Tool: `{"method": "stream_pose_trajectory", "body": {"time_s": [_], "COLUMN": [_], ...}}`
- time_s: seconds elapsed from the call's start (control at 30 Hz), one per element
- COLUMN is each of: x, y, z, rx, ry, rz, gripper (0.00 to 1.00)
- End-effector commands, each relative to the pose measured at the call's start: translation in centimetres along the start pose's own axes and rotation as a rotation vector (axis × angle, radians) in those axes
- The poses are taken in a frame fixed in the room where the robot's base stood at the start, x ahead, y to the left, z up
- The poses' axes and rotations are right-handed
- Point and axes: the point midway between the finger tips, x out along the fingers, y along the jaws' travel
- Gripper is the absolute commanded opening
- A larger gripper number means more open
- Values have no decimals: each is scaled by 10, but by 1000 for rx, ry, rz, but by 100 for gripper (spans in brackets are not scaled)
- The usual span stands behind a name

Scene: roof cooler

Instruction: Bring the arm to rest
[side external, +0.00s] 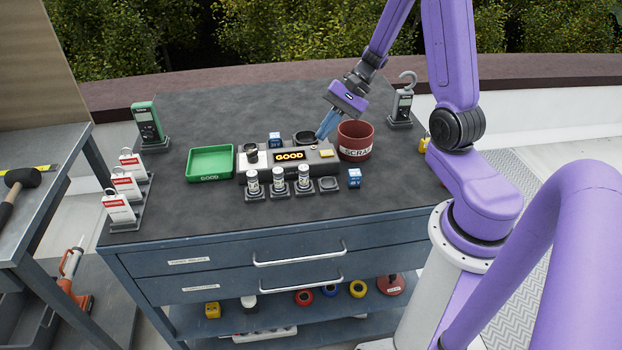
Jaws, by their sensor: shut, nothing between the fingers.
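My purple arm reaches over the dark top of a grey drawer cabinet (130,200). My gripper (323,136) has blue fingers, points down and is shut with nothing in it. It hangs just left of the red bin (355,150) marked SCRAP, near the right end of the grey tester (256,172) whose display reads GOOD. A black round cup (304,138) is just left of the fingers. Whether the fingertips touch anything is hard to tell.
A green tray (210,147) is left of the tester. Several small cylinders in holders (279,184) and a blue box (354,178) stand in front.

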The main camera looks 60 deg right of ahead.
Motion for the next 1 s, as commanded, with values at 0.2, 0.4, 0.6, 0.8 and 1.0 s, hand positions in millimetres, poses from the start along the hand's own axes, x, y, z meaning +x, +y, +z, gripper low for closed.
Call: {"method": "stream_pose_trajectory", "body": {"time_s": [0.2, 0.4, 0.6, 0.8, 1.0], "x": [20, 27, 26, 18, 7], "y": [4, 22, 44, 67, 87], "z": [67, 118, 159, 190, 213], "rx": [-325, -621, -927, -1242, -1566], "ry": [-108, -187, -248, -289, -310], "rz": [211, 387, 542, 672, 766], "gripper": [0, 0, 0, 0, 0]}}
